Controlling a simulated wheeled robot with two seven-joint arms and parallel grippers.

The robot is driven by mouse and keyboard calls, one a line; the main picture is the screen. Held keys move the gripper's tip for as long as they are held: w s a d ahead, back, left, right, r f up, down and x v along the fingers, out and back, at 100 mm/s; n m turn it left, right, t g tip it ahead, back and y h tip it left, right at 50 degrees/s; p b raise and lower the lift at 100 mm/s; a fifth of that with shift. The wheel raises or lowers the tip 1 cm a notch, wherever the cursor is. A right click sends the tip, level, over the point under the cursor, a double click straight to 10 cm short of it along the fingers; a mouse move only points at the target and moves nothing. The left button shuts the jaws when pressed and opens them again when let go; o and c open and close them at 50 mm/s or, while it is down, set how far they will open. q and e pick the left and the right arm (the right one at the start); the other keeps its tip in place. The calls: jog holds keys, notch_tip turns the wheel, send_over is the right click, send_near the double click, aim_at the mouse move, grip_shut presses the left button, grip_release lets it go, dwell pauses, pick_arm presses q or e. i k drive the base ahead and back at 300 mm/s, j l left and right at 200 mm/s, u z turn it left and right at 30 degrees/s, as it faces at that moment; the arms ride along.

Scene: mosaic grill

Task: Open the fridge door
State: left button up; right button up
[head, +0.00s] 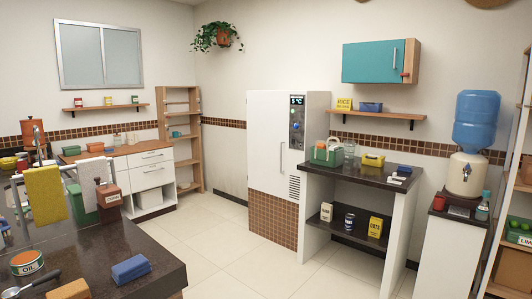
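The fridge (265,145) is a tall white cabinet against the back wall, right of the middle of the head view. Its white door looks closed and carries a vertical handle (282,158) toward its right edge. A display reading 5 °C (297,101) and a dark control panel sit on the strip to the right of the door. The lower front is covered in brown tiles (272,218). Neither of my grippers shows in the head view, and nothing touches the handle.
The tiled floor (228,236) before the fridge is clear. A dark counter (125,257) with an oil can and a blue block fills the left foreground. A shelved counter (372,174) stands right of the fridge, then a water dispenser (467,172). A wooden shelf (180,118) stands left.

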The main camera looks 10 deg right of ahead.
aim_at(267, 117)
jog(key=i+l+z, duration=0.1)
jog(key=i+z, duration=0.3)
jog(key=i, duration=0.2)
jog(key=i+z, duration=0.35)
jog(key=i, duration=0.3)
jog(key=i+z, duration=0.4)
jog(key=i, duration=0.8)
jog(key=i+j+u, duration=0.1)
jog(key=i+u, duration=0.6)
jog(key=i+l+u, duration=0.1)
jog(key=u, duration=0.25)
jog(key=i+j+u, duration=0.1)
jog(key=i+u, duration=0.3)
jog(key=i, duration=0.2)
jog(key=i+u, duration=0.4)
jog(key=i, duration=0.2)
